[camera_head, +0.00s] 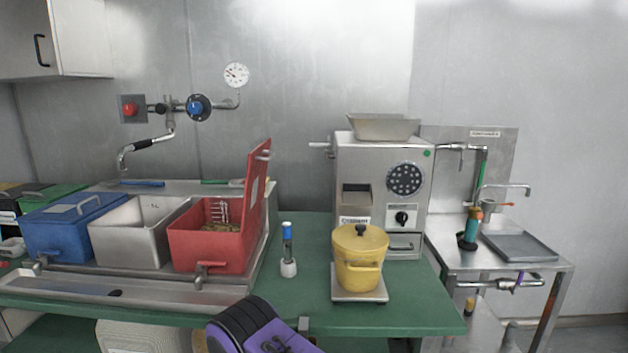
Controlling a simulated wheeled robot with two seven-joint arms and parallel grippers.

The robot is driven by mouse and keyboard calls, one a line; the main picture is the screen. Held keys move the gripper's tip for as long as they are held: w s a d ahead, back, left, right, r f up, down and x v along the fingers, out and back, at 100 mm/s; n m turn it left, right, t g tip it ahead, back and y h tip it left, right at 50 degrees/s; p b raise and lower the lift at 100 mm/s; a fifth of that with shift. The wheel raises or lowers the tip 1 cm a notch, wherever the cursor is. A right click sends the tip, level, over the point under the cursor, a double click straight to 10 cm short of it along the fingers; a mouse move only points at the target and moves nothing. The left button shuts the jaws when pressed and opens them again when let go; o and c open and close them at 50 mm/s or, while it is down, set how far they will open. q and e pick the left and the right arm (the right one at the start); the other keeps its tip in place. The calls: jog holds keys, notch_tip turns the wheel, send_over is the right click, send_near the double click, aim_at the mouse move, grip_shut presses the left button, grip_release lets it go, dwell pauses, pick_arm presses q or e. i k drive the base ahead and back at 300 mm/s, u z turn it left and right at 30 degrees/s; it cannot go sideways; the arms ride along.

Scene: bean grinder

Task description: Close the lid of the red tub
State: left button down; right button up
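The red tub (205,250) stands at the right end of a row of three tubs on the left part of the counter. Its lid (256,205) is open and stands nearly upright along the tub's right side, with a handle near its top. Brownish contents and a metal rack-like item show inside the tub.
A steel tub (138,243) and a lidded blue tub (68,238) stand left of the red one. A blue-topped tool (287,255), a yellow pot (359,262) and a grinder (378,185) stand to the right.

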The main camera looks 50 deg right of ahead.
aim_at(258, 158)
jog(key=z, duration=1.35)
jog(key=i, duration=0.5)
jog(key=u, duration=0.7)
jog(key=k, duration=0.8)
jog(key=z, duration=0.45)
